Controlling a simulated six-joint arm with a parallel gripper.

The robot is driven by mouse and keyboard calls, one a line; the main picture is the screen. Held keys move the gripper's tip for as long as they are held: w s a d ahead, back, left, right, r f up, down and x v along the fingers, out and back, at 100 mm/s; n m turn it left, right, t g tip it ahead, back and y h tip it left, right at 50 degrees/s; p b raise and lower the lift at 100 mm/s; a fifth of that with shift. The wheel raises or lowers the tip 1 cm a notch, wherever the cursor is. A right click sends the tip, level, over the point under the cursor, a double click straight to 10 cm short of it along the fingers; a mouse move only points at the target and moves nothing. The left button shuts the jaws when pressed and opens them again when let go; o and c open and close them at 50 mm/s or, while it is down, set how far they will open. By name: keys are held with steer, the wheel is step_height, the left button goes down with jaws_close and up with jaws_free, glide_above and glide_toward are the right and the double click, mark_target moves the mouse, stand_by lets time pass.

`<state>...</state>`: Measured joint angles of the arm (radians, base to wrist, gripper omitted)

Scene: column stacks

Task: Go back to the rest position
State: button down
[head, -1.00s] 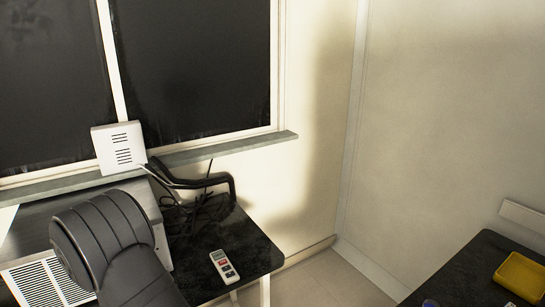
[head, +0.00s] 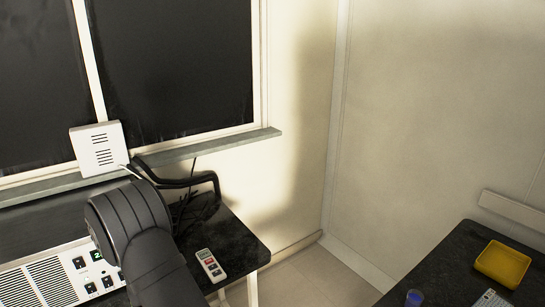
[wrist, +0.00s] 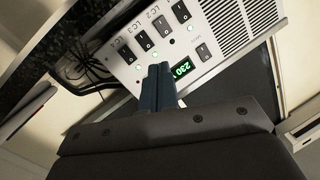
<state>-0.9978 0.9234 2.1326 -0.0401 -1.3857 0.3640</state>
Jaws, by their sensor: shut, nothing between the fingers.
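My gripper (wrist: 160,84) shows in the wrist view with its two dark blue fingers pressed together and nothing between them. It points toward a light grey control panel (wrist: 150,28) with black rocker switches, lit green dots and a green display (wrist: 181,69) reading 230. I cannot tell the gap between the fingertips and the panel. In the head view my dark arm rises at the lower left, and the gripper itself is out of that picture. The panel (head: 72,275) shows there behind and left of the arm.
A black bench (head: 230,245) holds a white remote (head: 211,265) and dark cables (head: 190,212). A white vented box (head: 98,150) stands by the window sill. At right, a black table (head: 440,270) carries a yellow tray (head: 502,264) and a blue round item (head: 413,298). Floor shows between them.

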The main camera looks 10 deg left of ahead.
steer(key=w+a+n, duration=0.1)
steer(key=w+a+n+g, duration=0.1)
steer(key=a+n, duration=0.1)
steer(key=w+a+f+n+y, duration=0.1)
steer(key=n, duration=0.1)
steer(key=shift+w+a, duration=0.1)
steer(key=shift+a, duration=0.3)
stand_by(0.4)
steer(key=c, duration=1.9)
jaws_free()
steer(key=shift+c, duration=0.2)
steer(key=o, duration=1.8)
steer(key=d, duration=0.9)
steer(key=shift+w+d+r, duration=0.25)
steer(key=shift+d, duration=0.1)
steer(key=shift+o, duration=0.7)
steer(key=x, duration=0.9)
steer(key=shift+a, duration=0.3)
steer(key=shift+d, duration=0.1)
